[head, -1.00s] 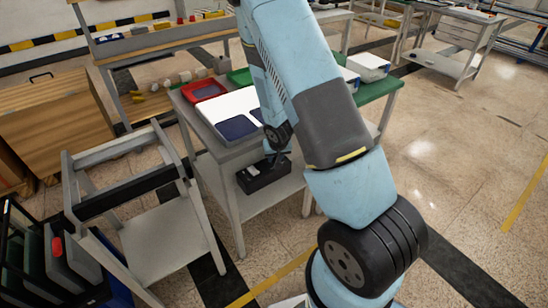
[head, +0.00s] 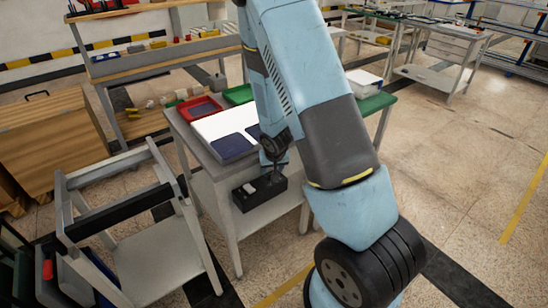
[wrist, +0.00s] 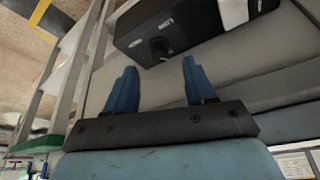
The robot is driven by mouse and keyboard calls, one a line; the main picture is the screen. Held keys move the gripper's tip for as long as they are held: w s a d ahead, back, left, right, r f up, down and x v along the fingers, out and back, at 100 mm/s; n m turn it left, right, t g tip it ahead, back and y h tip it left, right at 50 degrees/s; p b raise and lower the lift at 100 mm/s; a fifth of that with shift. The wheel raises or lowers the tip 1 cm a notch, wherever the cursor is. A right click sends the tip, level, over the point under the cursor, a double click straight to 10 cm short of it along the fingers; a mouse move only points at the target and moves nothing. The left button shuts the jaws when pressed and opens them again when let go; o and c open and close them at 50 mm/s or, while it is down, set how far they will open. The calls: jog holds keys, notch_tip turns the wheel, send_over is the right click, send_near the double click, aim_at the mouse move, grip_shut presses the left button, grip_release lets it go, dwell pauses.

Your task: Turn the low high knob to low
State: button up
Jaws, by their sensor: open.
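The low high knob (wrist: 159,48) is a small dark knob on the face of a black box (wrist: 190,28), seen at the top of the wrist view. Small white labels sit on the face near it; I cannot read the knob's setting. In the head view the black box (head: 243,199) stands on the lower shelf of a grey table. My gripper (wrist: 160,70) has two blue fingers, open and apart with nothing between them. The knob shows beyond the fingertips, between them in the picture. In the head view my arm hides part of the table, and the knob cannot be made out.
The grey table's lower shelf (head: 262,218) is bare in front of the box. Its top holds a red tray (head: 200,108), a green tray (head: 238,94) and a white board (head: 215,124). A grey cart (head: 160,240) stands at the left.

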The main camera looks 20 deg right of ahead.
jog(key=v, duration=0.9)
jog(key=shift+r, duration=0.15)
dwell(0.4)
